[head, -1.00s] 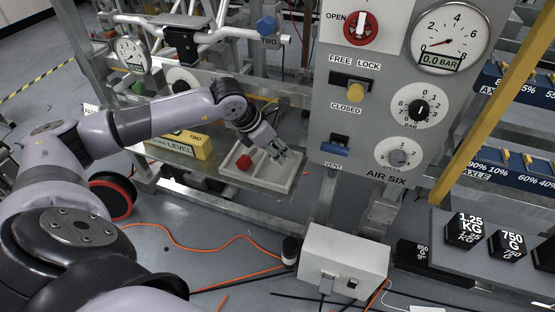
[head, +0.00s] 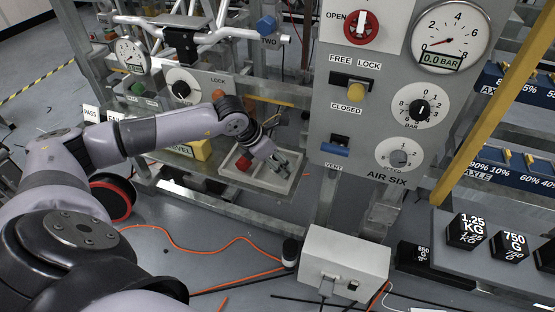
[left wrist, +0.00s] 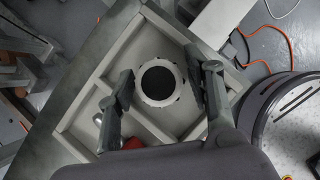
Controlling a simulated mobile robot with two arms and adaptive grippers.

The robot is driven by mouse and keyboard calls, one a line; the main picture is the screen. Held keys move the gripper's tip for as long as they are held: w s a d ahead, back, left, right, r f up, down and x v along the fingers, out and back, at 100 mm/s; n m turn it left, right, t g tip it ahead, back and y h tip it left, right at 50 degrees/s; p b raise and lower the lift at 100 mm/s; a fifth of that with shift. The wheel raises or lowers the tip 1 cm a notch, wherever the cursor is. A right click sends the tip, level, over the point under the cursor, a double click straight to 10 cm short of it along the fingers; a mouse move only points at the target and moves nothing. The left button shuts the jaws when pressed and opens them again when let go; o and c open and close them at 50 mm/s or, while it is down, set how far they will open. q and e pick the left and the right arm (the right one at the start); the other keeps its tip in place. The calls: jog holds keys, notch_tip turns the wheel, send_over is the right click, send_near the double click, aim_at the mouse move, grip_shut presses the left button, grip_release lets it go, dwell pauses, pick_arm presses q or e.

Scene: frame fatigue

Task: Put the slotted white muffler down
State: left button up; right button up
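The slotted white muffler (left wrist: 141,90) shows in the left wrist view as a white ring with small dark notches around a dark round centre. It is over or in a compartment of a pale divided tray (left wrist: 97,75). My left gripper (left wrist: 160,68) is open, with one finger on each side of the ring and a narrow gap visible at both sides. In the head view my left gripper (head: 284,166) points down at the right part of the tray (head: 262,189), and I cannot make out the muffler there. My right gripper is not in view.
A red object (head: 243,163) lies in the tray's left part. A yellow level box (head: 197,149) stands left of the tray. The grey AIR SIX panel (head: 322,100) rises to the right. A white box (head: 343,262) and an orange cable (head: 205,248) are on the floor.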

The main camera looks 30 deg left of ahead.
pick_arm(q)
jog(key=shift+o, duration=0.4)
jog(key=shift+s+a+r, duration=0.1)
jog(key=shift+s+r, duration=0.05)
jog(key=shift+r, duration=0.25)
jog(key=p+v, duration=0.1)
jog(key=v, duration=1)
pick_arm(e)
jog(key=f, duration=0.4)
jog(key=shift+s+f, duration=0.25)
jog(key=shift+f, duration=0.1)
pick_arm(q)
jog(key=shift+r, duration=0.1)
